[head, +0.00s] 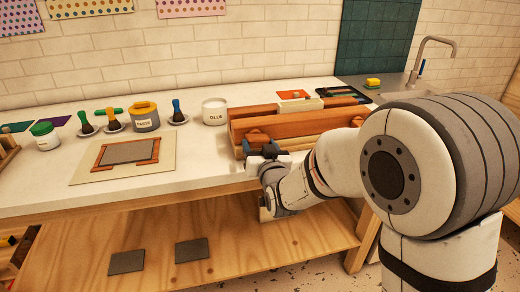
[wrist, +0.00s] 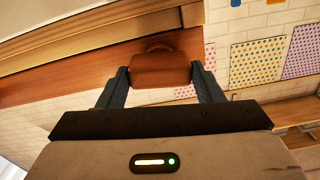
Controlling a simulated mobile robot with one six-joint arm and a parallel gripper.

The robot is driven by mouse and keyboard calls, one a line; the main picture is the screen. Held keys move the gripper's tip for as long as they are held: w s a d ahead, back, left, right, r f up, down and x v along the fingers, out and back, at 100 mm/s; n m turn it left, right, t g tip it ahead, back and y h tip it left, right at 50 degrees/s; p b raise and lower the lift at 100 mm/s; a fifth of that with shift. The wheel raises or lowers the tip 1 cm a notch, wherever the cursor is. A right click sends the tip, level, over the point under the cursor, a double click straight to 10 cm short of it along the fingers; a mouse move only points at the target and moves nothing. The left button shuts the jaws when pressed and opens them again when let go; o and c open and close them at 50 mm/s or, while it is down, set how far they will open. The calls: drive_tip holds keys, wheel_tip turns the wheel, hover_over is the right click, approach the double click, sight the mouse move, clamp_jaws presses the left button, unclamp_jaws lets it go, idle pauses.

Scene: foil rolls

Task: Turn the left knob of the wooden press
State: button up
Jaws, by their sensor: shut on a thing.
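The wooden press (head: 290,122) stands at the front edge of the white counter, right of centre in the head view. Its left knob (wrist: 160,70) is a brown wooden block in the wrist view, with a rounded piece behind it. My gripper (wrist: 160,82) has one finger on each side of the knob and is shut on it. The press's right end is partly hidden by my arm.
A framed grey sheet (head: 128,152) lies farther left on the counter. A sink (head: 405,92) and a yellow sponge (head: 372,83) are at the back right. A wooden shelf (head: 150,238) runs below.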

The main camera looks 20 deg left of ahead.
drive_tip(key=o, duration=1)
drive_tip(key=v, duration=0.8)
drive_tip(key=shift+a+b, duration=0.1)
drive_tip(key=shift+b, duration=0.25)
